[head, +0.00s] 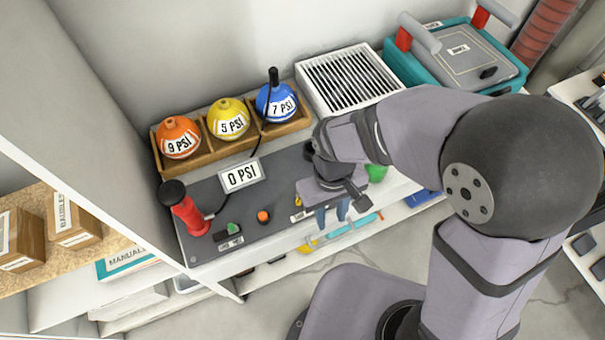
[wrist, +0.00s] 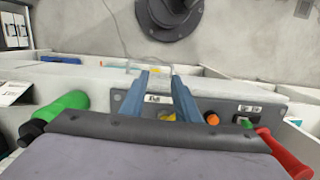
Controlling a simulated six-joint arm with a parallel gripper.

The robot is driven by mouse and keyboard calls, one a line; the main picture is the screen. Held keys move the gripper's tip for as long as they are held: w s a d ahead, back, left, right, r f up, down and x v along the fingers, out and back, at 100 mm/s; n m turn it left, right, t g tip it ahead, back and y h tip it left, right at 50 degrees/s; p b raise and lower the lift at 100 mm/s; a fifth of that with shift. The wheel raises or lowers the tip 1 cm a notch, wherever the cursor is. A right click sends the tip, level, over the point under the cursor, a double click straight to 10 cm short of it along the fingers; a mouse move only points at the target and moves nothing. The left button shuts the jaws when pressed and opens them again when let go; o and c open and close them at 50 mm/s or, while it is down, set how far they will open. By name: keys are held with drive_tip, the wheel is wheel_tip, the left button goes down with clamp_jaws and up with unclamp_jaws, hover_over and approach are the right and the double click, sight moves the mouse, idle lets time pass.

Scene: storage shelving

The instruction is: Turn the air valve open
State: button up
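A grey panel (head: 230,200) holds the controls. A yellow part, possibly the air valve handle (wrist: 168,117), shows between and beyond my fingers in the wrist view, beside a small white label (wrist: 158,99). A gauge sign (head: 241,176) reads 0 PSI. An orange button (head: 263,216) and a small green switch (head: 233,228) are left of my gripper in the head view.
A red cylinder with a black top (head: 188,215) stands at the panel's left end. Behind, a wooden tray (head: 204,149) holds orange, yellow and blue balls marked 9, 5 and 7 PSI. A green object (head: 376,173) is close right of my wrist. A white slatted box (head: 349,78) stands behind.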

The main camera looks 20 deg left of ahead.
drive_tip(key=w+a+r+m, duration=0.1)
drive_tip(key=w+a, duration=0.1)
drive_tip(key=a, duration=0.1)
drive_tip(key=w+a+r+m, duration=0.2)
drive_tip(key=a, duration=0.1)
drive_tip(key=w+a+r+m+t+y, duration=0.1)
drive_tip(key=a, duration=0.2)
drive_tip(key=shift+w+r+m, duration=0.3)
drive_tip(key=shift+w, duration=0.1)
drive_tip(key=shift+r+m, duration=0.15)
drive_tip(key=shift+m, duration=0.55)
drive_tip(key=shift+s+d+m, duration=0.15)
drive_tip(key=shift+m, duration=1.15)
drive_tip(key=shift+f+p, duration=0.45)
drive_tip(key=shift+f, duration=3.25)
clamp_jaws()
